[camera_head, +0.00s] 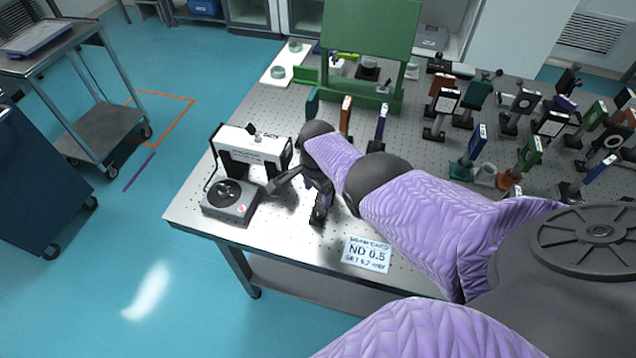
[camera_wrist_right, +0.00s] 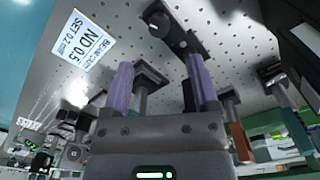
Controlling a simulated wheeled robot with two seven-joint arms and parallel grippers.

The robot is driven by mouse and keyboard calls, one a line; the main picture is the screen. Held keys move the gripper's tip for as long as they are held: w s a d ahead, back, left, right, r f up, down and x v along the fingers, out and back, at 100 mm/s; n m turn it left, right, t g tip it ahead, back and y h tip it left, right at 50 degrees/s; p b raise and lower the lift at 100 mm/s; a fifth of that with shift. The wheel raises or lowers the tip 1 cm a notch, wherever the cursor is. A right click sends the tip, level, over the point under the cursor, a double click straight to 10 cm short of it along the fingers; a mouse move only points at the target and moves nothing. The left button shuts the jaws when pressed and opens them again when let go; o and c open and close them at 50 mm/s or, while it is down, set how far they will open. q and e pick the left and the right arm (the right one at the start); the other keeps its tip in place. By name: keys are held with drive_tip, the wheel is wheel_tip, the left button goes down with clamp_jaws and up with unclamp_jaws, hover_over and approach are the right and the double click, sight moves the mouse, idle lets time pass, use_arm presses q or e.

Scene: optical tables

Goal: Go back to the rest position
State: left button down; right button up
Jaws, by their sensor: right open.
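My right arm, in a purple sleeve, reaches over the perforated optical table (camera_head: 300,95) in the head view. My right gripper (camera_head: 295,203) is low over the table's near left part, beside the black round-topped device, with its fingers spread. In the right wrist view the gripper (camera_wrist_right: 160,85) shows two separated fingers with nothing held between them. A white label card reading ND 0.5 (camera_head: 367,254) lies near the table's front edge; it also shows in the right wrist view (camera_wrist_right: 84,40). My left gripper is not in view.
A white-topped instrument (camera_head: 252,146) and the black round-topped device (camera_head: 231,200) stand left of my right gripper. Several mounted optics, one with a blue plate (camera_head: 476,143), crowd the right side. A green panel (camera_head: 370,30) stands at the back. A cart (camera_head: 60,62) is at the left.

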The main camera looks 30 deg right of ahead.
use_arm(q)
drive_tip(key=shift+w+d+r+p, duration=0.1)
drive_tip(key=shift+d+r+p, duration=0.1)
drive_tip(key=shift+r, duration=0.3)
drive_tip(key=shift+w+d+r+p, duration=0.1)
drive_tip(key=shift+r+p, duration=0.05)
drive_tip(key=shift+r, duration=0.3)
use_arm(e)
wheel_tip(320, 180, up, 2)
drive_tip(key=shift+r, duration=0.1)
